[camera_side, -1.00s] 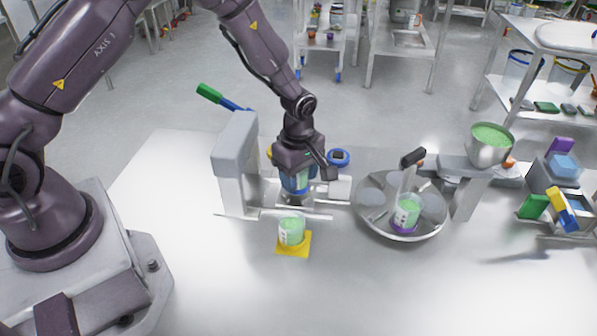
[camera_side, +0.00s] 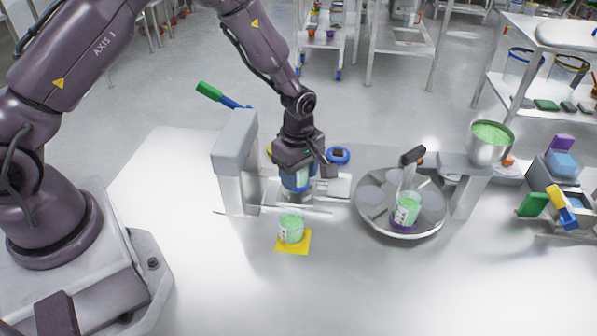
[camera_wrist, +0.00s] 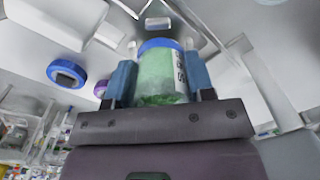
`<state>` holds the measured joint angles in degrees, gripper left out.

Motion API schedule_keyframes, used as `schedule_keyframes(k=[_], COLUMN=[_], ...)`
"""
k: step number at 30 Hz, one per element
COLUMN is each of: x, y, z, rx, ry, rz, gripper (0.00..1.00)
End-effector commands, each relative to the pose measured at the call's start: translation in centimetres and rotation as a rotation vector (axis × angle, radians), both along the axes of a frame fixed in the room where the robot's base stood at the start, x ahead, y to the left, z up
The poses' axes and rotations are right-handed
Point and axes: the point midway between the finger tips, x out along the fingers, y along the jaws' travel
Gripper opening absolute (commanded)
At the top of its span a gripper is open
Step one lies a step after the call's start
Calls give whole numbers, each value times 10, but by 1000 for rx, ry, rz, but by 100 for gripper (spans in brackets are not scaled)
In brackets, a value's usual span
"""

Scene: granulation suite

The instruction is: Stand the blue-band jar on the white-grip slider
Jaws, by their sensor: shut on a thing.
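My gripper (camera_side: 297,179) is shut on a jar with green contents and a blue band (camera_wrist: 158,78). In the wrist view the jar sits between the two blue fingers, with its blue band at the end away from the palm. In the side view the jar (camera_side: 296,182) is mostly hidden by my gripper, above the metal fixture right of a grey post. A pale block (camera_side: 337,188), possibly the white-grip slider, shows just right of the jar. I cannot tell whether the jar touches anything below it.
A similar green jar (camera_side: 291,229) stands on a yellow mat (camera_side: 294,248) in front. Another, with a purple base (camera_side: 403,229), stands on a round metal dish (camera_side: 432,222) to the right. The grey post (camera_side: 233,160) is close left; a blue knob (camera_side: 338,155) is behind right.

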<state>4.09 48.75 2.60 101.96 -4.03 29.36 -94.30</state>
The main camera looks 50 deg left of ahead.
Motion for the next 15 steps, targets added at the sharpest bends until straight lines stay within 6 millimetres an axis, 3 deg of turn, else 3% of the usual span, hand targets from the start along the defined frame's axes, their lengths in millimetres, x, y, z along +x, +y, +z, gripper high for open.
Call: schedule_keyframes(k=[15], x=[0], y=[0], z=[-9], rx=[0], ry=[-1], rz=[0], gripper=[23])
